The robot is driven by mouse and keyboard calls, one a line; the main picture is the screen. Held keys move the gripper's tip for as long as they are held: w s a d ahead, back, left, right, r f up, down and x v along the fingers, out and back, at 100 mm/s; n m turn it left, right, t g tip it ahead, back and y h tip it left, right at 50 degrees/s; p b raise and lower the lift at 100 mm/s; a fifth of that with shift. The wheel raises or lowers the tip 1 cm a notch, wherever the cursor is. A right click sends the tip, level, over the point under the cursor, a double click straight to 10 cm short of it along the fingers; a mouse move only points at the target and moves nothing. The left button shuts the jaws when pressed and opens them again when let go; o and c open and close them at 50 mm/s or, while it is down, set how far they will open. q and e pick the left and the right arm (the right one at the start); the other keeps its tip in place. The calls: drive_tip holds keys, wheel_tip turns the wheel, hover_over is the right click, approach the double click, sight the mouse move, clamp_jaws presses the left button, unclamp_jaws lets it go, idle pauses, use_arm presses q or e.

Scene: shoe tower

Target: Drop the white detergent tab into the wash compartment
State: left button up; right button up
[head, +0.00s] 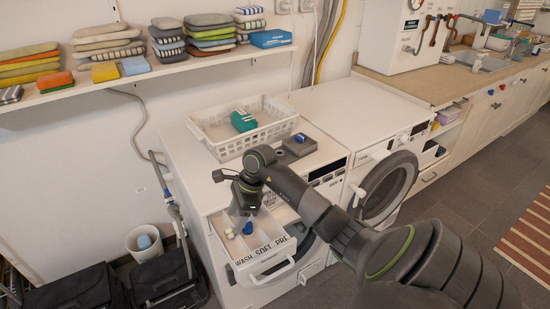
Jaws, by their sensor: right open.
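The pulled-out detergent drawer (270,262) of the left machine has compartments labelled WASH, SOFT and PRE from left to right. My right gripper (240,217) points down over the drawer's left part, with its jaws open. A small whitish round piece, probably the white detergent tab (229,234), shows below and left of the fingers, in the wash compartment as far as I can tell. A small blue piece (247,229) shows just right of it; its exact compartment is unclear. The fingers partly hide the drawer's rear. My left gripper is out of view.
A white basket (222,147) holding a green box (243,121) stands on the machine top. Beside it is a grey tray (301,147) with a small blue-and-white item. The right machine's round door (388,186) is right of the drawer.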

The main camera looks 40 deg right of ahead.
drive_tip(key=b+v, duration=0.3)
drive_tip(key=v, duration=1.4)
drive_tip(key=shift+r, duration=0.2)
drive_tip(key=shift+d, duration=0.1)
